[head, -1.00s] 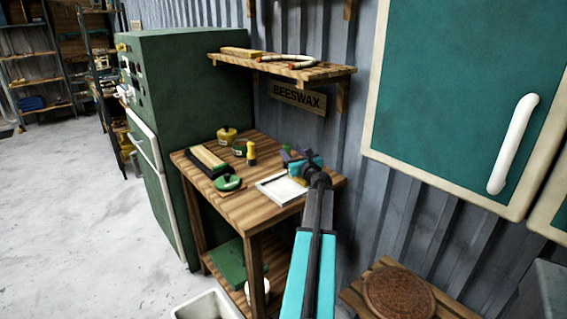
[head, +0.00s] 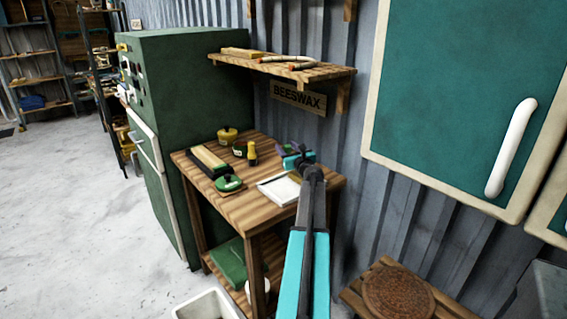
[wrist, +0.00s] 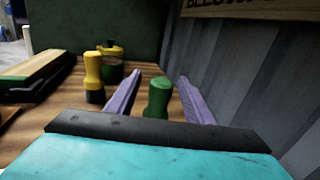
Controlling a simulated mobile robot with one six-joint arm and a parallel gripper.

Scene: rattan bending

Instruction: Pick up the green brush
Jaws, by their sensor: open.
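The green brush (wrist: 157,97) shows in the wrist view as an upright rounded green handle. It stands between the two purple fingers of my gripper (wrist: 158,92), which are apart with a gap on each side of it. Its lower part is hidden behind the gripper's dark edge. A yellow brush-like piece with a dark base (wrist: 93,75) stands to the left, also seen in the head view (head: 252,152).
A yellow-lidded pot (head: 228,136), a long block on a dark base (head: 208,161), a green-topped round item (head: 230,183) and a white tray (head: 277,190) share the table. The corrugated wall (wrist: 245,85) is close on the right. A shelf (head: 290,68) hangs above.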

